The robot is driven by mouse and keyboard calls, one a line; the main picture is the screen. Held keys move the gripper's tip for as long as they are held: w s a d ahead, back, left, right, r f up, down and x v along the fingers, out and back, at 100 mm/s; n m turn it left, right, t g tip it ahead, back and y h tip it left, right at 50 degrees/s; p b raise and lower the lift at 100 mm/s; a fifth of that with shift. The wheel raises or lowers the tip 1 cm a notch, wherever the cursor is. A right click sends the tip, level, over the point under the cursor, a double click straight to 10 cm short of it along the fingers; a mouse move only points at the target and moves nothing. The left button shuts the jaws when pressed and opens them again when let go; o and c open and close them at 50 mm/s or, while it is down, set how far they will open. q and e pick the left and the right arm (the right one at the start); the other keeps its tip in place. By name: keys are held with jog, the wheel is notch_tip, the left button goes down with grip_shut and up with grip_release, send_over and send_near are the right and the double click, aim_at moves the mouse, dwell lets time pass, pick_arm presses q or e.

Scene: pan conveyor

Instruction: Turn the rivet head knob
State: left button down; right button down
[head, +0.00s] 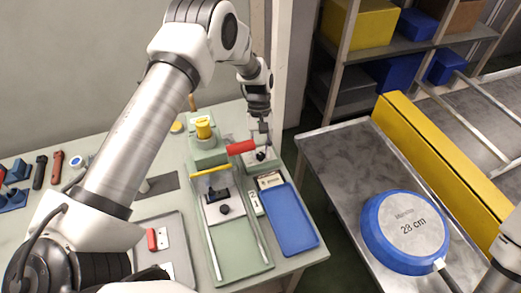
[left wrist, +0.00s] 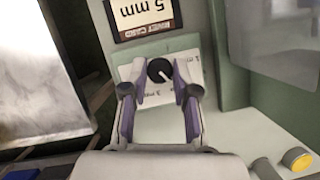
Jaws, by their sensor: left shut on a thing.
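The rivet head knob (left wrist: 160,70) is a small round black dial with a white pointer line, on a white plate marked "3 mm" and other partly hidden text. In the left wrist view the pointer slants toward the lower right. My left gripper (left wrist: 160,82) has its fingers on either side of the knob, shut on it. In the head view the knob (head: 261,155) is on the green machine below my left gripper (head: 263,130). A rivet card (left wrist: 143,18) reading "5 mm" stands beside the plate. My right gripper is out of view.
A red handle (head: 241,147) sticks out beside the left gripper. A blue tray (head: 290,222) and a green fixture with rails (head: 242,262) are in front. A blue "28 cm" pan (head: 405,232) lies on the metal table to the right.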

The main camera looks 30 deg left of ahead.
pick_arm(q)
jog(key=c, duration=0.9)
grip_release()
jog(key=shift+f, duration=0.1)
jog(key=v, duration=1.2)
